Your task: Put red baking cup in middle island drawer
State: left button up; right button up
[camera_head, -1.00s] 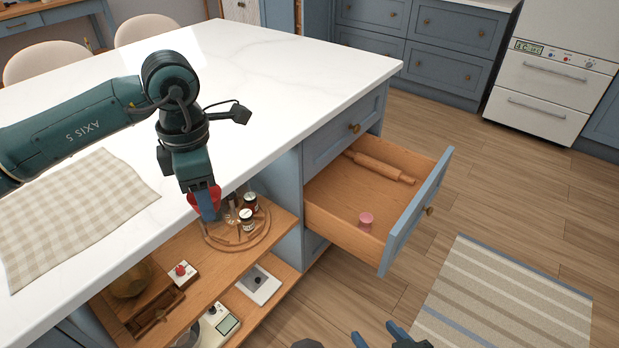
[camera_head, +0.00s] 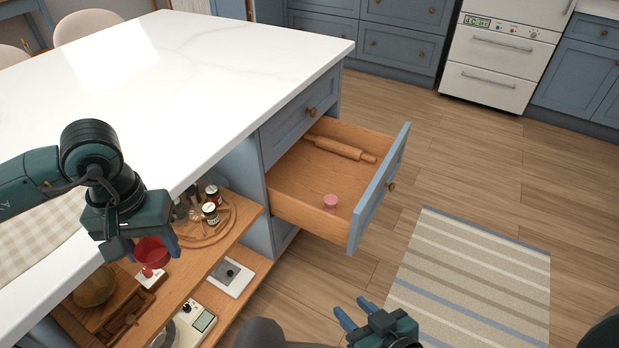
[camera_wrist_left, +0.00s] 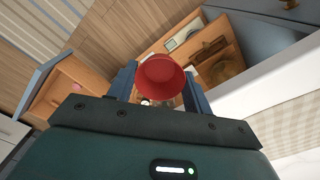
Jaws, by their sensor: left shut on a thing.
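The red baking cup (camera_head: 152,251) is between the blue fingers of my left gripper (camera_head: 145,247), which is shut on it. The island drawer (camera_head: 292,182) is pulled open, to the right of the left gripper. A pink cup-like item (camera_head: 330,202) and a rolling pin (camera_head: 340,147) lie in it. My right gripper (camera_head: 357,312) is low in the view, open and empty.
The white countertop (camera_head: 220,75) carries a checked cloth (camera_head: 35,240). Shelves below hold a round wooden tray with jars (camera_head: 210,212), a scale (camera_head: 195,322) and a bowl (camera_head: 94,288). A striped rug (camera_head: 470,280) lies right of the drawer. The drawer's middle is clear.

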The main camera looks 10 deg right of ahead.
aim_at(346, 187)
jog(key=l, duration=0.9)
jog(key=i+l, duration=0.15)
jog(key=l, duration=0.7)
jog(key=i+l, duration=0.3)
jog(key=i+l+u, duration=0.1)
jog(key=i+l, duration=0.15)
jog(key=l, duration=0.3)
jog(key=i, duration=0.85)
